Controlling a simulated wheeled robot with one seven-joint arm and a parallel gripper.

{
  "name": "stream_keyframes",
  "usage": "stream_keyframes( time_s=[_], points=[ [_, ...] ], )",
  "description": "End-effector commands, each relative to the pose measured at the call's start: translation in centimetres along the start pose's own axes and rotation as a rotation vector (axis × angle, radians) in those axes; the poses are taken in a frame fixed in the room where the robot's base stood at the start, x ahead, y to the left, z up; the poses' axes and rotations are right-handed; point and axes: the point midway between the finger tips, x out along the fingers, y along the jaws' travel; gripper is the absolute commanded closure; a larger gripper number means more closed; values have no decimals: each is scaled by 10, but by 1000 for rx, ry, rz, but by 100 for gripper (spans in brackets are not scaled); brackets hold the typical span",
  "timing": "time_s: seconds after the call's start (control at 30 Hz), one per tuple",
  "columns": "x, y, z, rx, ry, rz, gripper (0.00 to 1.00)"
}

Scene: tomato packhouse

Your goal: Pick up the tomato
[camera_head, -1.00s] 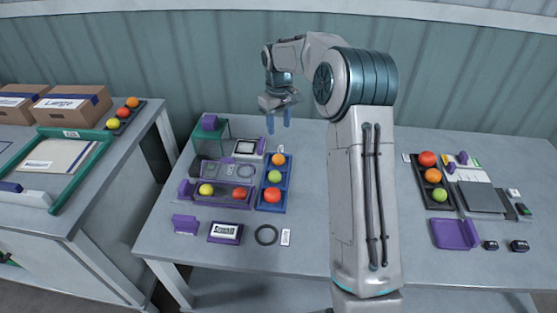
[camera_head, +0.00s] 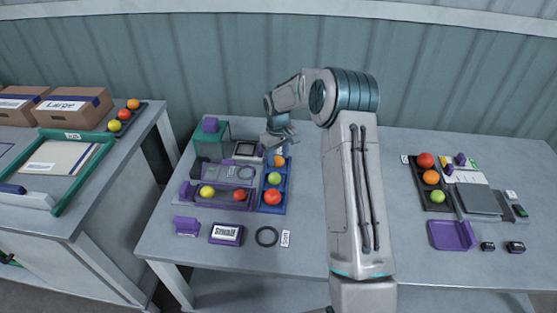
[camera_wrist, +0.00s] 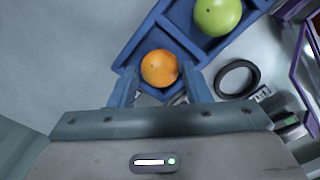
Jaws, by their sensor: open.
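An orange tomato (camera_head: 279,161) sits in the far compartment of a blue tray (camera_head: 288,190), with a green tomato (camera_head: 274,178) in the middle and a red tomato (camera_head: 271,197) in the near one. My gripper (camera_head: 280,147) is low over the far end of the tray. In the wrist view the blue fingers of my gripper (camera_wrist: 161,88) are open, one on each side of the orange tomato (camera_wrist: 159,68). Whether they touch it I cannot tell. The green tomato (camera_wrist: 217,15) shows at the top right.
Left of the tray is a purple-edged holder (camera_head: 222,203) with a yellow and a red tomato. A green stand (camera_head: 209,140) is behind it. A black ring (camera_head: 266,236) and a labelled block (camera_head: 226,233) lie in front. A black tray (camera_head: 437,205) with three tomatoes is at the right.

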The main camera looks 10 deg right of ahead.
Motion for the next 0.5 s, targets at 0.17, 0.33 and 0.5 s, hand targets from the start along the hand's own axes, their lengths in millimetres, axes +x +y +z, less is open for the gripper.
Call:
stream_keyframes(
  time_s=[0.17, 0.33, 0.5],
  points=[
    [16, 0, 0, -1, -1, 0, 56],
    [17, 0, 0, -1, 1, 1, 56],
    [17, 0, 0, -1, 1, 1, 72]
  ],
)
